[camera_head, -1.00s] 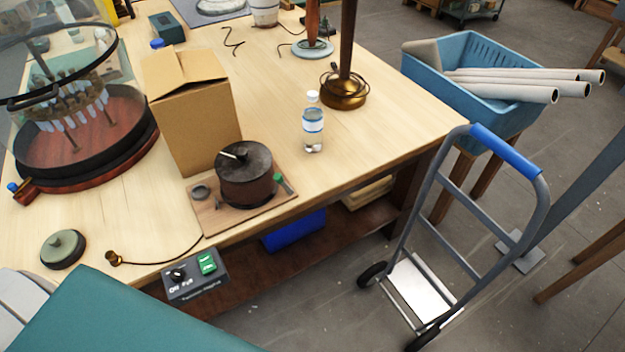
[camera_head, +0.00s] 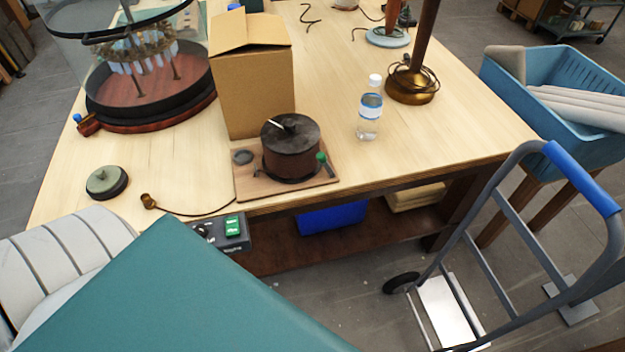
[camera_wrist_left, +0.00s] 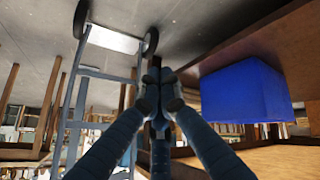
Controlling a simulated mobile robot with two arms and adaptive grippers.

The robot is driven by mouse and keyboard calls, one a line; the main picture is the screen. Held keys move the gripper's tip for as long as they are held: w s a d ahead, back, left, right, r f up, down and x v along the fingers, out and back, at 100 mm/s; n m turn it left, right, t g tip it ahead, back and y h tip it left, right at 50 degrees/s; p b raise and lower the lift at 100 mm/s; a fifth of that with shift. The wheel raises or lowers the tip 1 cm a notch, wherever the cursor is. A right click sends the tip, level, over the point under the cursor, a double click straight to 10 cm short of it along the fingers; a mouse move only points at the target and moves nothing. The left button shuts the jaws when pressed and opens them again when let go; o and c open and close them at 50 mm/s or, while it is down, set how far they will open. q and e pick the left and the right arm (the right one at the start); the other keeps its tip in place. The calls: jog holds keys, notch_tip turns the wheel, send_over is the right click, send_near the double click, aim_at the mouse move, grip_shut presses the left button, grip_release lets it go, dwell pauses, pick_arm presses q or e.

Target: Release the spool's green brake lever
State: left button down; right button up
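The spool (camera_head: 291,152) is a dark reddish-brown drum with a black top, standing on a wooden board (camera_head: 318,187) at the table's front edge. A pale stick or wire end lies on its top. The green brake lever (camera_head: 321,157) is a small green-tipped handle on the board, at the drum's right side. My left gripper (camera_wrist_left: 154,76) shows only in the left wrist view, its fingers brought together with nothing seen between them. The spool and lever are not in that view. My right gripper is in neither view.
A cardboard box (camera_head: 252,95) stands behind the spool and a water bottle (camera_head: 369,112) to its right. A switch box (camera_head: 226,233) hangs at the table's front. A hand truck (camera_head: 503,225) stands right of the table. A blue bin (camera_head: 331,217) sits below.

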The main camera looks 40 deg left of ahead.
pick_arm(q)
jog(key=w+a+r+n+t+y+b, duration=0.2)
jog(key=w+r+n+t+b, duration=0.15)
jog(key=w+r+n, duration=0.55)
jog(key=w+a+r+n+t+y+b, duration=0.25)
jog(key=w+r+t, duration=0.25)
jog(key=r, duration=0.7)
jog(key=s+a+r+n+y+b, duration=0.1)
jog(key=a+r+n+y, duration=0.2)
jog(key=r+n, duration=0.3)
jog(key=s+a+r+n+y+b, duration=0.1)
jog(key=a+r+n+y, duration=0.2)
jog(key=r, duration=0.6)
jog(key=a+n+t, duration=0.1)
jog(key=a+n, duration=0.1)
jog(key=n, duration=0.1)
jog(key=shift+s+a+r+y, duration=0.25)
jog(key=shift+s+a+y, duration=0.05)
jog(key=shift+a+y, duration=0.05)
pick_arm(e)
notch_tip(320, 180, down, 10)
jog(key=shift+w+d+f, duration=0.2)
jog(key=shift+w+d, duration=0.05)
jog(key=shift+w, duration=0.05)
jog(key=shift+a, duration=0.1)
